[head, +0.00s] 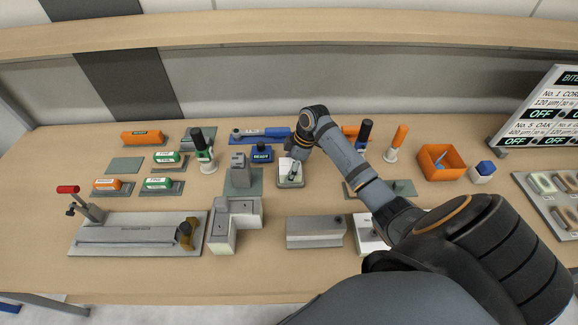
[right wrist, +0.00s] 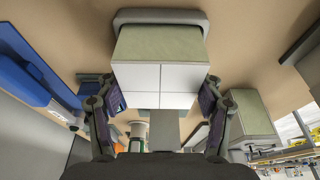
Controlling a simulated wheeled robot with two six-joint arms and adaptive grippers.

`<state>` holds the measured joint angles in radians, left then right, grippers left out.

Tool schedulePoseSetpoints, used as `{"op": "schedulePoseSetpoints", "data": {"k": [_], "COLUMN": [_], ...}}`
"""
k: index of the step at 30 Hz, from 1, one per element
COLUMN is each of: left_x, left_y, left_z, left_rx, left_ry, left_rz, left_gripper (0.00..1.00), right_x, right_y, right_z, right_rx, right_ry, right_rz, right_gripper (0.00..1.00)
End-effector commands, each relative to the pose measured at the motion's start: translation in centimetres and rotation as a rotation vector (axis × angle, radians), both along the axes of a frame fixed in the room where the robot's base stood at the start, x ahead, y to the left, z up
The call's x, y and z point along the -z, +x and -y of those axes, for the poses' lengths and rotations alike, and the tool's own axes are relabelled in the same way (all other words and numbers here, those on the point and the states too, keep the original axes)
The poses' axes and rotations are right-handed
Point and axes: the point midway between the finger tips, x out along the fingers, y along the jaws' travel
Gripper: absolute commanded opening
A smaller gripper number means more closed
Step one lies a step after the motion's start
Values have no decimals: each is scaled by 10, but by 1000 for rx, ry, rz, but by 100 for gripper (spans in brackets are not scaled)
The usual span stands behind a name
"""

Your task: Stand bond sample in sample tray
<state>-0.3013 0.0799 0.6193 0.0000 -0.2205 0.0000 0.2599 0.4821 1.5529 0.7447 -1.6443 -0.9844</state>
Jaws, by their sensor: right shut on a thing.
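My right gripper (head: 293,170) reaches down at the middle of the bench. In the right wrist view its two fingers (right wrist: 162,90) are shut on the sides of the bond sample (right wrist: 161,78), a block with white tiles on one face and a greenish face beside it. The grey rim of a small tray (right wrist: 160,15) shows just past the sample. In the head view this tray (head: 291,185) lies under the gripper, and the sample (head: 285,166) is partly hidden by the fingers. I cannot tell whether the sample touches the tray floor. My left gripper is not in view.
A blue READY item (head: 262,154) and a grey block (head: 240,176) stand close on the left. An orange bin (head: 441,162) is to the right. Grey steel blocks (head: 315,232) stand in front. Bare bench shows between them.

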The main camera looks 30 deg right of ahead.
Motion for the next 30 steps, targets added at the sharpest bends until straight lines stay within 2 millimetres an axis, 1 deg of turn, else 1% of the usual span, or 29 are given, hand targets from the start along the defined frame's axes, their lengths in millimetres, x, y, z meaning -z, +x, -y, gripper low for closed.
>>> {"op": "schedulePoseSetpoints", "data": {"k": [10,11,15,16,25,28,30], "left_x": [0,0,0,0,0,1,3], "left_y": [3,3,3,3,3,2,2], "left_z": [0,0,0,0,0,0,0], "left_rx": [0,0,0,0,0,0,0], "left_ry": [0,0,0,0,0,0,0], "left_rz": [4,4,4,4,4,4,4], "left_gripper": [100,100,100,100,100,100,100], "right_x": [4,5,5,5,4,-2,-12], "right_y": [0,0,0,0,0,0,-2], "right_z": [0,0,0,0,0,2,5], "right_rx": [0,0,0,0,0,0,1], "right_ry": [0,0,0,0,0,-3,-4], "right_rz": [1,0,0,0,1,2,3], "right_gripper": [19,69,88,90,90,90,90]}}
